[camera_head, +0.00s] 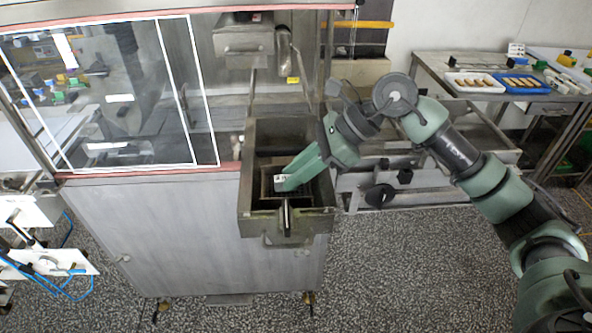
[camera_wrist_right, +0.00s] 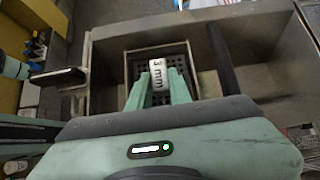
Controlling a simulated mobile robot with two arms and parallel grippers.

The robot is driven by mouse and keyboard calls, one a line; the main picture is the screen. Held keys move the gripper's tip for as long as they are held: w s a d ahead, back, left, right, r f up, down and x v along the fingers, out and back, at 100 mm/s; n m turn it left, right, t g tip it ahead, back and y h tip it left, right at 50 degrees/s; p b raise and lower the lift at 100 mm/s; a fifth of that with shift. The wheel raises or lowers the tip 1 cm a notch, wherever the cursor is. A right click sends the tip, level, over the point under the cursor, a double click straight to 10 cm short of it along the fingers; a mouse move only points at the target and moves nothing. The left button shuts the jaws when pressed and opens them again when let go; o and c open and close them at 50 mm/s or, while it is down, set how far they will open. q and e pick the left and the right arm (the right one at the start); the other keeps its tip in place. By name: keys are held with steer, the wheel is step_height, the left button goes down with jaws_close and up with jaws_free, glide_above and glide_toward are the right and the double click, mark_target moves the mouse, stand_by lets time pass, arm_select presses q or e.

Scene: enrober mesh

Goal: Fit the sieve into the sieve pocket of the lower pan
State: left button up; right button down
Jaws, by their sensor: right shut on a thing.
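The lower pan (camera_head: 318,222) is a grey steel box at the front of the machine; its wall also shows in the wrist view (camera_wrist_right: 105,75). My right gripper (camera_head: 281,181) reaches down into the pan from the right. In the wrist view its two green fingers (camera_wrist_right: 159,84) are shut on the sieve's grip, which has a white "3 mm" label. The dark perforated sieve (camera_wrist_right: 177,77) lies below the fingers, inside a square-edged frame, the apparent pocket. I cannot tell whether it rests on the bottom. The fingers hide part of it. My left gripper is not in view.
A dark upright handle (camera_head: 287,218) stands at the pan's front edge. A dark bar (camera_wrist_right: 222,58) crosses the pan beside the square frame. A steel box with a pipe (camera_head: 243,38) hangs above. A bench with white and blue trays (camera_head: 524,84) is at the back right.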

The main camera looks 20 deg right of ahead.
steer(key=shift+f, duration=0.1)
steer(key=c, duration=1.3)
jaws_free()
steer(key=shift+r, duration=0.2)
steer(key=shift+d+r, duration=0.15)
steer(key=shift+d, duration=0.15)
steer(key=b+v, duration=0.3)
steer(key=v, duration=0.8)
